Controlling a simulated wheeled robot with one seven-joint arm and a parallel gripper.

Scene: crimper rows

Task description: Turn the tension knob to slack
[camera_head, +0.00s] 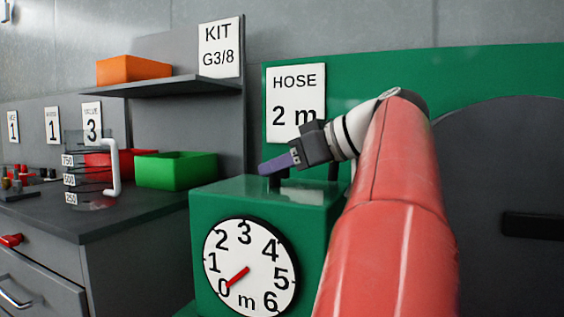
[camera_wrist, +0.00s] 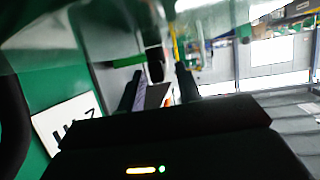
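My gripper (camera_head: 275,163) is over the top of a green box (camera_head: 268,187), pointing left, with a purplish finger showing. In the wrist view its two dark fingers (camera_wrist: 157,90) stand apart, so it looks open. A dark post (camera_head: 274,183) stands on the box top below the fingertips; I cannot tell if they touch. In the wrist view a dark upright piece (camera_wrist: 155,65) shows just beyond the fingers. I cannot tell which part is the tension knob. The box's front has a round white dial (camera_head: 262,262), its red pointer near 0.
A sign reading HOSE 2 m (camera_head: 296,100) is behind my gripper. A dark grey counter (camera_head: 95,215) at left holds a green bin (camera_head: 176,171) and a clear jug with a white handle (camera_head: 113,168). An orange bin (camera_head: 132,69) sits on a shelf.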

